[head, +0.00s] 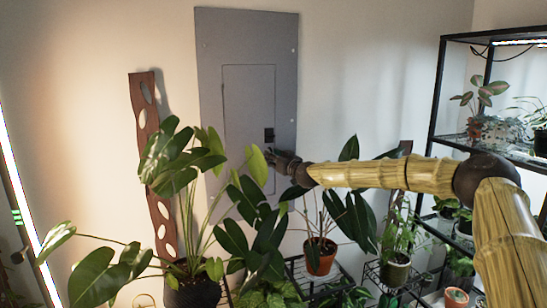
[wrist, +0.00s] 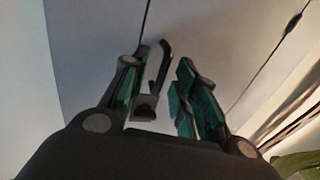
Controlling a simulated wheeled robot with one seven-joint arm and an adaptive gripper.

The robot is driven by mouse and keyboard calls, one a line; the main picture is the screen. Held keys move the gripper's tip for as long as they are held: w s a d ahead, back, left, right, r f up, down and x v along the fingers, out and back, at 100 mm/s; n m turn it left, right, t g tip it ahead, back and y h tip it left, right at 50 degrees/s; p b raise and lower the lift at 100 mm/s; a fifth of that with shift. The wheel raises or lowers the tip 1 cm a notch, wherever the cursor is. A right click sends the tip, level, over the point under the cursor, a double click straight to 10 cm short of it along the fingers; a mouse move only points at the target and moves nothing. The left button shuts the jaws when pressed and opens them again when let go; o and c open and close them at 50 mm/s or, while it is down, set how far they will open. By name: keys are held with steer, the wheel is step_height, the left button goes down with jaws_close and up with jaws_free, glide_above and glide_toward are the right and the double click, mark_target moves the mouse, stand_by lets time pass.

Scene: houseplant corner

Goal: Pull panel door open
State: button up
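The grey panel (head: 211,55) is mounted on the wall in the head view. Its inner door (head: 245,95) looks flush with the frame. A small dark latch handle (head: 269,134) sits on the door's right side. My gripper (head: 271,154) is at the door, just below the latch. In the wrist view my gripper (wrist: 163,60) is open, its green-padded fingers apart. A dark hooked piece, seemingly the handle (wrist: 161,72), shows between them, nearer the left finger, with a gap to the right finger. I cannot tell whether a finger touches it.
A large leafy plant (head: 180,160) stands in front of the panel's lower left. A terracotta pot (head: 320,256) stands on a low rack below my arm. A black shelf unit (head: 438,90) with plants is at the right. A brown board with holes (head: 146,110) leans at the left.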

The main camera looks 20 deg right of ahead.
steer(key=shift+w, duration=0.1)
jaws_close()
steer(key=shift+a, duration=0.1)
stand_by(0.3)
